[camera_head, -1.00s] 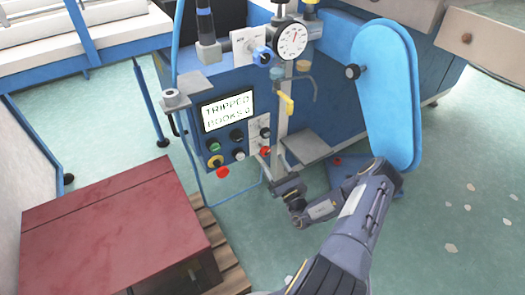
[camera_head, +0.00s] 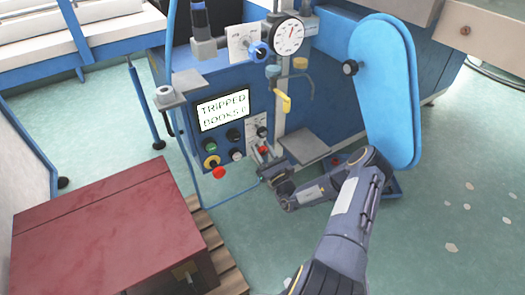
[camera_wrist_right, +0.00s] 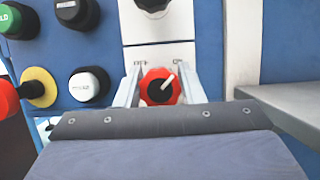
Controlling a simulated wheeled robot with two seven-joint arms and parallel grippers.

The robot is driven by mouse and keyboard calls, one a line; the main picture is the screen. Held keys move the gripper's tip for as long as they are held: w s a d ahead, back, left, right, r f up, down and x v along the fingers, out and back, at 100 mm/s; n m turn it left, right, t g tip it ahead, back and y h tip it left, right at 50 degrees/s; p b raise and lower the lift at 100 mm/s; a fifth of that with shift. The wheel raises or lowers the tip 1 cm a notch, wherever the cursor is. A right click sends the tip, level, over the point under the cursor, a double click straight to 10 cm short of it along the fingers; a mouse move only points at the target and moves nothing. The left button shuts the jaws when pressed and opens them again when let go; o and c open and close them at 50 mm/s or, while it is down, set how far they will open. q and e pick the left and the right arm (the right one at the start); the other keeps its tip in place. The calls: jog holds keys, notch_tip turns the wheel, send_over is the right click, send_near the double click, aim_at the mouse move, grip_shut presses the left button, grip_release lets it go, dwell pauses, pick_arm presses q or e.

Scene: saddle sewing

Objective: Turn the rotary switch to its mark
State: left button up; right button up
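The rotary switch (camera_wrist_right: 160,87) is a red round knob with a white pointer line. It sits low on a white plate, and its pointer leans to the upper right in the right wrist view. In the head view the switch (camera_head: 263,149) is at the panel's lower right. My right gripper (camera_wrist_right: 161,90) is open, with one finger on each side of the knob and little room between. I cannot tell whether they touch it. My right gripper also shows in the head view (camera_head: 263,169). My left gripper is not in view.
The blue panel has a display (camera_head: 223,109) reading TRIPPED and a second line, plus several push buttons. A yellow-collared red button (camera_head: 218,172) sits at lower left. A grey plate (camera_wrist_right: 290,105) juts out right of the switch. A yellow lever (camera_head: 282,102) is above.

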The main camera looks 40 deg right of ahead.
jog(key=shift+c, duration=1.4)
jog(key=shift+n, duration=0.3)
jog(key=n+y+p, duration=0.1)
jog(key=n+y, duration=0.1)
jog(key=n, duration=0.2)
jog(key=shift+p, duration=0.35)
jog(key=n+y, duration=0.1)
jog(key=n, duration=0.1)
jog(key=n+g+y+p, duration=0.1)
jog(key=n, duration=0.2)
jog(key=n+y+p, duration=0.1)
jog(key=n, duration=0.1)
jog(key=shift+a+y, duration=0.1)
jog(key=shift+y, duration=0.3)
jog(key=n+g+p, duration=0.1)
jog(key=n, duration=0.2)
jog(key=n+g+y+p, duration=0.1)
jog(key=n, duration=0.2)
jog(key=shift+n+g+y, duration=0.3)
jog(key=shift+n, duration=0.1)
jog(key=shift+a+f+n+g+p, duration=0.15)
jog(key=shift+n+g+p, duration=0.25)
jog(key=shift+n, duration=0.55)
jog(key=shift+d+f+n+g+p, duration=0.1)
jog(key=shift+n+g+p, duration=0.3)
jog(key=shift+n, duration=0.55)
